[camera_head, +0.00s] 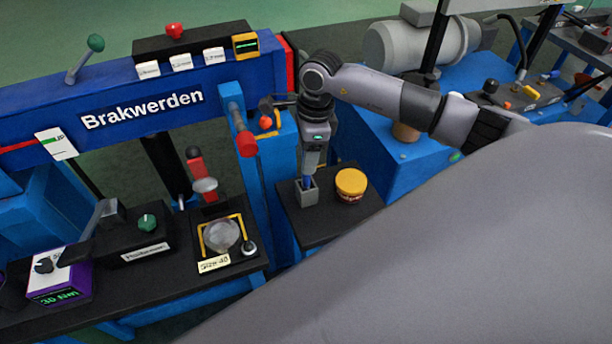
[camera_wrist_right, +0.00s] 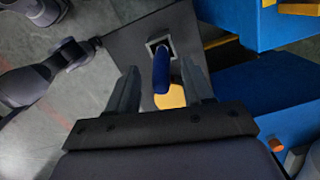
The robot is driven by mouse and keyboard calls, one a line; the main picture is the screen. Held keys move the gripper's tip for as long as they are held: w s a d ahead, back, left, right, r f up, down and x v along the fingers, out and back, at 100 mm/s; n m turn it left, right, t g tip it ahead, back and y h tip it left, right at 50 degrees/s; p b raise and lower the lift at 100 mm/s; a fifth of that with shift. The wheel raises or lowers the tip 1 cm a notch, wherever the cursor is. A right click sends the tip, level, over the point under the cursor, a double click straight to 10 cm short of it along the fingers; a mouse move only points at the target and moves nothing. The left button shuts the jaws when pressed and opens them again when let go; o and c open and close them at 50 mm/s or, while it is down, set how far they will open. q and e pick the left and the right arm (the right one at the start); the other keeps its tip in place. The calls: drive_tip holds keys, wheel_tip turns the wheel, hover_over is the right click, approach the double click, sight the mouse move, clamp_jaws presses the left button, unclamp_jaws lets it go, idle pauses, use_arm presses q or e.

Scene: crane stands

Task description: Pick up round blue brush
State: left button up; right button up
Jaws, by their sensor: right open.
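The round blue brush (camera_wrist_right: 162,74) stands in a small grey square holder (camera_wrist_right: 158,46). In the right wrist view it shows between the two spread fingers of my right gripper (camera_wrist_right: 161,88), with a visible gap on each side. In the head view my right gripper (camera_head: 310,174) points down directly over the grey holder (camera_head: 307,194). Only a small blue part of the brush (camera_head: 307,183) shows there. The right gripper is open and holds nothing. My left gripper is in neither view.
A tub with a yellow lid (camera_head: 351,183) stands right of the holder on the same dark shelf (camera_head: 331,222). A blue post rises to the left, beside a red-capped cylinder (camera_head: 245,143). A blue machine base (camera_head: 398,185) stands to the right.

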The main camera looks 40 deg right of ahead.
drive_tip(key=shift+w+a+f, duration=0.1)
drive_tip(key=shift+f, duration=1.25)
clamp_jaws()
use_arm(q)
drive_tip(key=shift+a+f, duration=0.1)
